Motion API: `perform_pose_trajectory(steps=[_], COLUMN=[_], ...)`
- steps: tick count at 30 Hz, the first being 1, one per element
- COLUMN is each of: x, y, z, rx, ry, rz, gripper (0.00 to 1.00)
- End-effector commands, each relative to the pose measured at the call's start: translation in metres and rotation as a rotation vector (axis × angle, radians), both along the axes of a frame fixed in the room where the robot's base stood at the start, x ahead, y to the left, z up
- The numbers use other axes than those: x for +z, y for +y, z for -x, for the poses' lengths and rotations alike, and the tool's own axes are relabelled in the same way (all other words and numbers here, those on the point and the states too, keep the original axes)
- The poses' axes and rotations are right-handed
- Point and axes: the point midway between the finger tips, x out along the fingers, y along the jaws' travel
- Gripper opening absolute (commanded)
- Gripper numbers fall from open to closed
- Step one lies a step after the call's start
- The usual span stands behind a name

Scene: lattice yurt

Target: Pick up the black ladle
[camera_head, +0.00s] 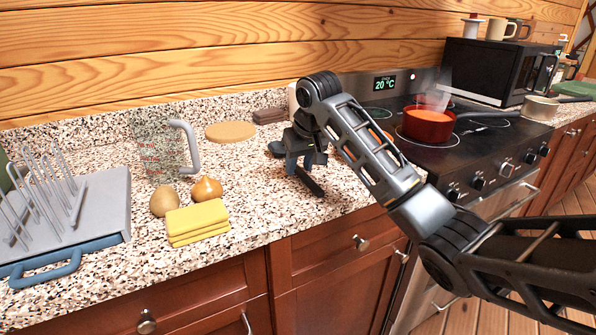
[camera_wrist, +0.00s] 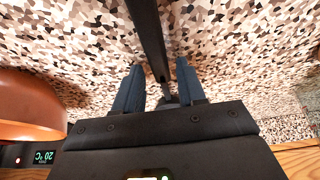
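The black ladle lies on the speckled counter, and its straight dark handle (camera_head: 310,182) shows just below my gripper (camera_head: 306,162). In the wrist view the handle (camera_wrist: 149,30) runs from the top edge down between the two blue-grey fingers of my gripper (camera_wrist: 159,63). Narrow gaps show on both sides of the handle, so the fingers are open around it. I cannot make out the ladle's bowl; my gripper and arm cover part of that area in the head view.
A yellow cloth stack (camera_head: 198,222), onion (camera_head: 206,188), potato (camera_head: 164,201), clear jug (camera_head: 160,150) and dish rack (camera_head: 95,215) are to the left. A round wooden board (camera_head: 230,131) lies behind. The stove with a red pan (camera_head: 428,126) is right. An orange object (camera_wrist: 30,100) is close in the wrist view.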

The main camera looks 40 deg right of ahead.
Motion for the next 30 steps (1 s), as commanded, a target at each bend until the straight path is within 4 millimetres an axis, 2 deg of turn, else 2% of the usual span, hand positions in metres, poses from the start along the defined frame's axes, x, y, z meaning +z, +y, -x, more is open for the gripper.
perform_pose_trajectory(steps=[1,12,24,30], x=[0.000,-0.001,0.000,0.020], y=[0.001,0.001,0.001,0.001], z=[0.000,0.000,0.000,-0.001], rx=[0.001,0.001,0.001,0.002], ry=[0.001,0.001,0.001,-0.001], rz=[-0.001,-0.001,0.000,0.001], gripper=[0.34,0.00,0.00,0.00])
